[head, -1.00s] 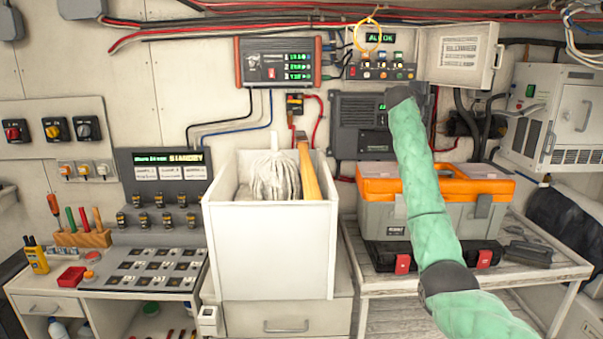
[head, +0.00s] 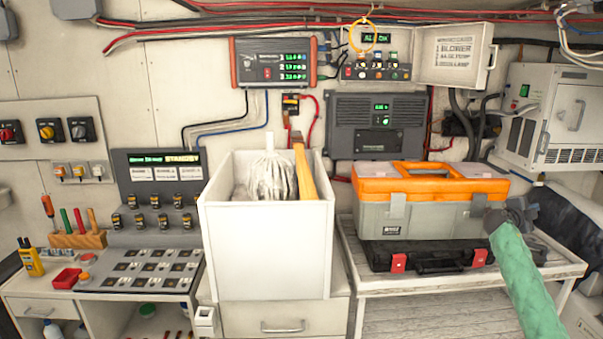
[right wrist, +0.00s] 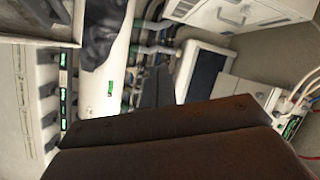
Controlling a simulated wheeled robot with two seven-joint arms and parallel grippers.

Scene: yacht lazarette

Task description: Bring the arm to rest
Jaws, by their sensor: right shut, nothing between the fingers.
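My right arm, in a green quilted sleeve, comes in from the lower right of the head view. Its dark end with my right gripper (head: 497,220) is in front of the right end of the orange-and-grey toolbox (head: 420,217). The gripper is shut and holds nothing. Its fingers are small and hard to make out against the dark things behind. In the right wrist view a large dark brown shape fills the lower middle. My left gripper is not in view.
A white bin (head: 265,250) with a mop head and a wooden handle stands at the middle. A black case (head: 425,262) lies under the toolbox on the slatted bench (head: 400,305). An open-doored panel (head: 376,67) hangs above. A white cabinet (head: 560,115) is at right.

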